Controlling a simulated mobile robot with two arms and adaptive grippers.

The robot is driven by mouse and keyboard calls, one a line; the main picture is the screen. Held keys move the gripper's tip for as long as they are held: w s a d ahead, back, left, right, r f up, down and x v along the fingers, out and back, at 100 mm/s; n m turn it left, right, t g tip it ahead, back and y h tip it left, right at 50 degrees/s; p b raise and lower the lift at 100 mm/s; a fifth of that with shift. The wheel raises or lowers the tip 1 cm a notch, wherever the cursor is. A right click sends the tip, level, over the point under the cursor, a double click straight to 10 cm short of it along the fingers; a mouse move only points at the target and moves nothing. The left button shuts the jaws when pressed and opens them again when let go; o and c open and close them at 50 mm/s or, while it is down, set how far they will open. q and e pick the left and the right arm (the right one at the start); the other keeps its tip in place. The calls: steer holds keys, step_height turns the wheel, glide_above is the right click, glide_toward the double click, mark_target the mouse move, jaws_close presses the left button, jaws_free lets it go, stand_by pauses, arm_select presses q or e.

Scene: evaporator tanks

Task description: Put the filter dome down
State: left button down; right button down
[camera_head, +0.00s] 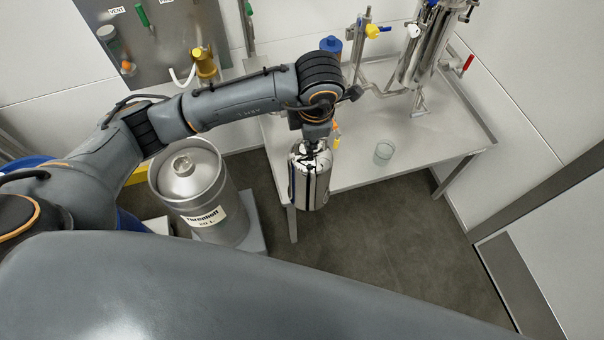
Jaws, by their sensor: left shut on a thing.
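The filter dome (313,184) is a shiny steel cylinder with a rounded top. My left gripper (307,150) is shut on its top and holds it upright. In the picture the dome overlaps the front left edge of the steel table (400,152); its lower end shows against the table's edge and the floor. I cannot tell whether it touches the table. My right gripper is not in view.
A glass beaker (383,152) stands on the table. Steel filter piping with a yellow valve (372,31) and a blue-capped bottle (331,46) are at the back. A labelled steel keg (203,200) stands at left. The table's right half is mostly clear.

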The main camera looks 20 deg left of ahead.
arm_select(q)
steer(key=shift+w+d+f+n, duration=0.15)
steer(key=shift+f+n, duration=0.15)
steer(key=shift+n, duration=0.2)
steer(key=w+a+f+b, duration=0.6)
steer(key=w+f+b, duration=0.6)
steer(key=shift+w+a+f, duration=0.15)
steer(key=shift+w+f, duration=0.05)
steer(key=shift+f, duration=0.2)
steer(key=shift+s, duration=0.1)
steer(key=shift+f, duration=0.15)
steer(key=c, duration=1.4)
jaws_free()
